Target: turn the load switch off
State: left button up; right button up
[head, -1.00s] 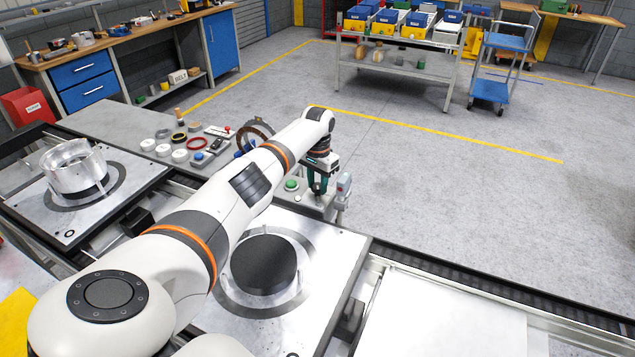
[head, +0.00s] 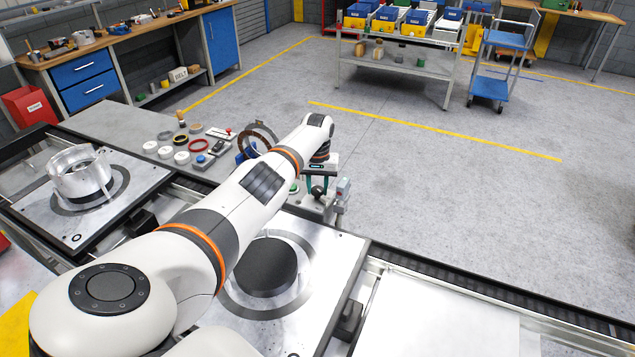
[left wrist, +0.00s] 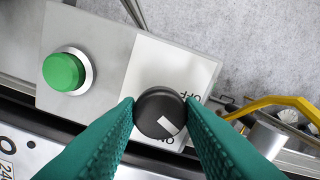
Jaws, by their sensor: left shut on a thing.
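The load switch is a round black knob (left wrist: 159,113) on a white plate of a grey box. In the left wrist view its white mark points to the lower right. The ON lettering is near the bottom of the plate and the OFF lettering near its right edge, both partly hidden. My left gripper (left wrist: 160,110) has one teal finger on each side of the knob and is shut on it. In the head view my left gripper (head: 318,184) is low over the control box (head: 322,207), partly hidden by my arm. My right gripper is not in view.
A green push button (left wrist: 65,71) sits left of the knob on the same box. A yellow curved bar (left wrist: 270,104) lies to its right. A pallet with a dark disc (head: 264,266) is in front, and a metal housing (head: 79,172) stands on the left pallet.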

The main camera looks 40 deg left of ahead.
aim_at(318, 189)
pick_arm(q)
jog(key=n, duration=0.4)
jog(key=shift+r+p, duration=0.1)
jog(key=shift+p, duration=0.3)
jog(key=shift+n, duration=0.4)
jog(key=shift+w+n, duration=0.1)
jog(key=shift+n, duration=0.2)
jog(key=o, duration=1)
notch_tip(318, 189, up, 3)
jog(key=shift+f+p, duration=0.1)
jog(key=shift+p, duration=0.8)
notch_tip(318, 189, up, 9)
jog(key=b, duration=0.1)
jog(key=shift+b, duration=0.3)
